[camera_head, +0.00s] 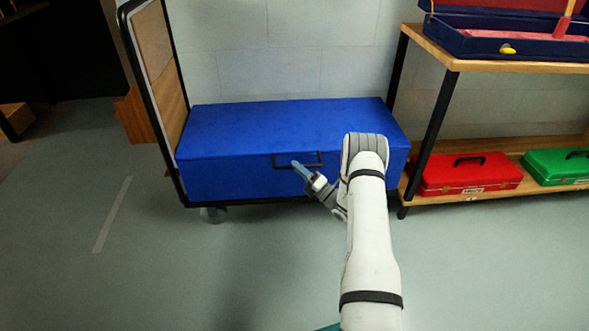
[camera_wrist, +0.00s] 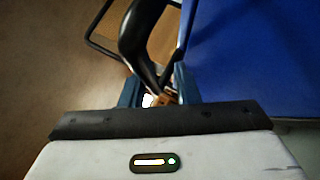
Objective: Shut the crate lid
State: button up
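The crate is a long blue box (camera_head: 245,182) on a trolley in the head view. Its blue top (camera_head: 290,125) looks flat and down, with no gap that I can make out. A black handle (camera_head: 284,161) is on its front face. My gripper (camera_head: 301,169) is in front of the handle and overlaps it in the picture; contact is not clear. In the wrist view the two blue fingers of my gripper (camera_wrist: 158,92) stand apart. A dark curved piece (camera_wrist: 138,35) reaches down between or behind them. A blue surface (camera_wrist: 255,50) fills the right side.
The trolley's upright panel (camera_head: 165,75) with a black frame stands at the crate's left end. A wooden shelf (camera_head: 490,66) to the right holds an open dark-blue case (camera_head: 490,42), a red case (camera_head: 462,178) and a green case (camera_head: 560,167). The front floor is clear left of my arm.

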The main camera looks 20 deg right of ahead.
jog(key=shift+o, duration=0.7)
jog(key=shift+a, duration=0.2)
jog(key=p+v, duration=0.2)
jog(key=v, duration=0.6)
jog(key=shift+p, duration=0.3)
jog(key=shift+w+f, duration=0.1)
